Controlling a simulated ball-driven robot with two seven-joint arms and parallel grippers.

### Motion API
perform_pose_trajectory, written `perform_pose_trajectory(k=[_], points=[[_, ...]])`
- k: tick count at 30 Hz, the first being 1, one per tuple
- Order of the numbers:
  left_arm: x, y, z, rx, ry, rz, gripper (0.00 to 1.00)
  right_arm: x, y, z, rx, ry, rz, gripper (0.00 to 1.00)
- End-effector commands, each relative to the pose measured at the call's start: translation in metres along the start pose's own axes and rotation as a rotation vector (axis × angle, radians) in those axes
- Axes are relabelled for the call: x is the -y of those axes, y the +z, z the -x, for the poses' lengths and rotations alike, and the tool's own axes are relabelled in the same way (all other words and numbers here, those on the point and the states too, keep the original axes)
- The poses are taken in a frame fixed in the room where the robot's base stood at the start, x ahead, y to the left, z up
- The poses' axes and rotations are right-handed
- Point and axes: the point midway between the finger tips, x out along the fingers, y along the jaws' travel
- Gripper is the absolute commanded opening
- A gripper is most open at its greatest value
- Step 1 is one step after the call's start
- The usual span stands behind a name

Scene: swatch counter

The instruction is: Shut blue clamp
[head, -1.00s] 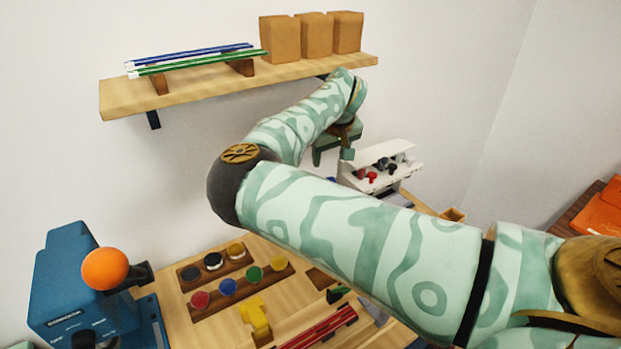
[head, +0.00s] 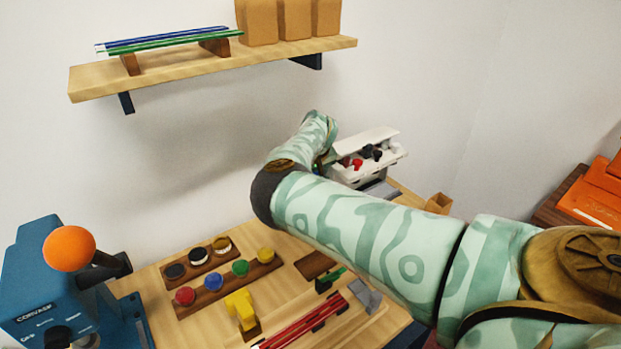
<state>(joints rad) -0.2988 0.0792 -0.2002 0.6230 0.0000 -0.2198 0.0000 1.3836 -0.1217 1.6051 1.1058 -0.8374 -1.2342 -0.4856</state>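I cannot make out a blue clamp; my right arm covers part of the counter where it may be. A yellow clamp-like piece (head: 240,307) stands at the front of the wooden counter, and a small green piece (head: 330,279) sits to its right. My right arm crosses from the right, and its gripper (head: 326,160) is low behind the elbow, left of the white case. Only a sliver of that gripper shows, so its fingers are hidden. My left gripper is not in view.
Two wooden racks hold several coloured pots (head: 220,276). Red rods (head: 305,322) lie at the front. A blue machine with an orange knob (head: 70,248) stands left. A white case (head: 366,158) stands behind the arm. A wall shelf (head: 190,68) hangs above.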

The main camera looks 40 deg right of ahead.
Motion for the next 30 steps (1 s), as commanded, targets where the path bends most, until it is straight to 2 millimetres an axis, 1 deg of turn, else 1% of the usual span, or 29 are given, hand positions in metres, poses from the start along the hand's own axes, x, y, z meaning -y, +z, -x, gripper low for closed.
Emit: perform_pose_trajectory(k=[6,7,8,9,11,12,30], points=[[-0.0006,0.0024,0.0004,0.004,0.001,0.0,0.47,-0.0002,-0.0001,0.0001,0.0,0.0,0.0,0.56],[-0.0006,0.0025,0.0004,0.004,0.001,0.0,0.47,-0.0002,-0.0001,0.0001,0.0,0.0,0.0,0.5],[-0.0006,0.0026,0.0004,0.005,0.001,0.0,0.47,-0.0002,-0.0001,0.0001,0.0,0.0,0.0,0.42],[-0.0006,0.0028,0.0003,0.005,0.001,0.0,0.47,-0.0001,-0.0001,0.0001,0.0,0.0,0.0,0.31],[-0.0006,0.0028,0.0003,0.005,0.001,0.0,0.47,0.0001,-0.0001,0.0001,0.0,0.0,0.0,0.14],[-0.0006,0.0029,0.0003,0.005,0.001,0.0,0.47,0.0001,-0.0001,0.0001,0.0,0.0,-0.001,0.1],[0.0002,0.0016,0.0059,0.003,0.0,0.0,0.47,0.0009,0.0,0.0007,-0.007,-0.003,-0.004,0.1]])
